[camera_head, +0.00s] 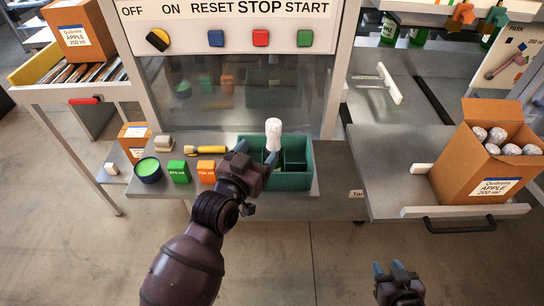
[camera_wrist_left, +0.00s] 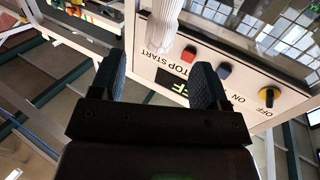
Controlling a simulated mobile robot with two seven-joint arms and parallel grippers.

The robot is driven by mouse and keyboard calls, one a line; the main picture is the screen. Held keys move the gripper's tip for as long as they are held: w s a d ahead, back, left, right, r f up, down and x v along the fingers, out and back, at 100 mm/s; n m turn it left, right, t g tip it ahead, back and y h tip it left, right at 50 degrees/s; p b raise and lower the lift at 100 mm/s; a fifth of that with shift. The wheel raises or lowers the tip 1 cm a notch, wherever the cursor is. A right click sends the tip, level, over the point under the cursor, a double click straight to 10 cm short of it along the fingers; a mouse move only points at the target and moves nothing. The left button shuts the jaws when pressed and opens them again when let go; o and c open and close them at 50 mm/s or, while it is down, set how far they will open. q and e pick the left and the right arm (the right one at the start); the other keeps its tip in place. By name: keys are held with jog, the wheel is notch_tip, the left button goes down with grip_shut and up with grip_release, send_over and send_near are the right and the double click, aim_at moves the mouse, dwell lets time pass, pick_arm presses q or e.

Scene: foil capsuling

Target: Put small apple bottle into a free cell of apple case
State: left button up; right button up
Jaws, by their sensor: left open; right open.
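A bottle with a white foil top (camera_head: 273,134) stands upright at the teal divided crate (camera_head: 290,181); its lower part is hidden. My left gripper (camera_head: 257,152) is open in front of the bottle, with its fingertips near it. In the left wrist view the white ribbed bottle top (camera_wrist_left: 168,28) shows beyond the open fingers (camera_wrist_left: 160,80), not visibly clamped. The orange apple case (camera_head: 456,160), labelled APPLE 200 ml, stands at the right with several foil-topped bottles in it; its free cells cannot be made out. My right gripper (camera_head: 387,267) is open and empty at the lower right.
Green (camera_head: 178,171) and orange (camera_head: 207,171) small boxes and a round green-topped tub (camera_head: 148,170) sit left of the crate. A button panel (camera_head: 235,22) rises behind. Another apple box (camera_head: 80,31) stands at upper left. A white-handled bar (camera_head: 389,83) lies right of the panel.

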aim_at(271, 135)
pick_arm(q)
jog(key=x, duration=0.6)
jog(key=shift+d, duration=0.1)
jog(key=shift+f+x, duration=0.15)
jog(key=shift+x, duration=0.95)
jog(key=shift+f+x, duration=0.2)
jog(key=shift+x, duration=0.9)
jog(key=shift+r, duration=0.1)
grip_shut()
